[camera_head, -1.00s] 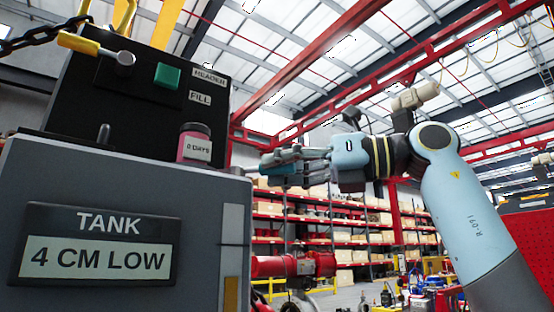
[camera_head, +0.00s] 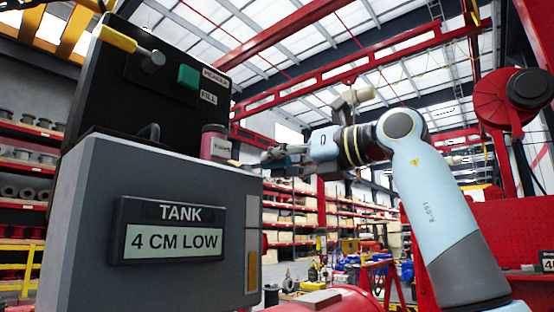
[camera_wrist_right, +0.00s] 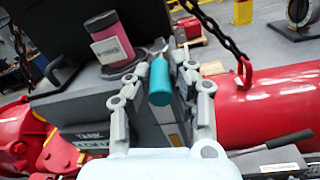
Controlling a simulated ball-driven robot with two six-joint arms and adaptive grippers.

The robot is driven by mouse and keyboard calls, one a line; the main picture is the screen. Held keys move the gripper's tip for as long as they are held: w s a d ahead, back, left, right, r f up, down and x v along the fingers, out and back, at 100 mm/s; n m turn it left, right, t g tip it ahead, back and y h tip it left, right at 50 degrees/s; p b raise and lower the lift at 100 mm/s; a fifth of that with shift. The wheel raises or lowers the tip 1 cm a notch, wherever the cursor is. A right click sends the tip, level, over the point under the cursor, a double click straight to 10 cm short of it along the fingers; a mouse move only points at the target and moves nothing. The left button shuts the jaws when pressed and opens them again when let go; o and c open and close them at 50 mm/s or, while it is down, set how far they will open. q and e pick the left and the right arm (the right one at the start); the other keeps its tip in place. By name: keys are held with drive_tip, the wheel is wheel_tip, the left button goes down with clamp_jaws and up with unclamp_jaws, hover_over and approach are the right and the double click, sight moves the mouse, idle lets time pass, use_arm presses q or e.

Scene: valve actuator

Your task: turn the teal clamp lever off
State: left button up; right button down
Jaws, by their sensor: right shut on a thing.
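The teal clamp lever (camera_wrist_right: 160,84) shows in the right wrist view as a short teal cylinder handle between my fingers. My right gripper (camera_wrist_right: 170,66) is shut on it, with a finger on each side. In the head view my right gripper (camera_head: 279,157) is at the right side of the grey tank cabinet (camera_head: 85,200), just right of a pink jar. The fingers largely hide the lever there, and its pivot is hard to make out. My left gripper is not in view.
The pink jar (camera_head: 214,142) stands on the cabinet close to my right gripper. A black panel (camera_head: 110,90) with a yellow-handled lever (camera_head: 116,39) and a green square (camera_head: 188,77) rises behind. In the wrist view a red pipe (camera_wrist_right: 270,105) and a chain (camera_wrist_right: 215,32) are nearby.

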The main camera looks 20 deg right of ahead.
idle(0.4)
drive_tip(key=c, duration=1.2)
unclamp_jaws()
drive_tip(key=shift+a, duration=0.1)
drive_tip(key=shift+v, duration=6.05)
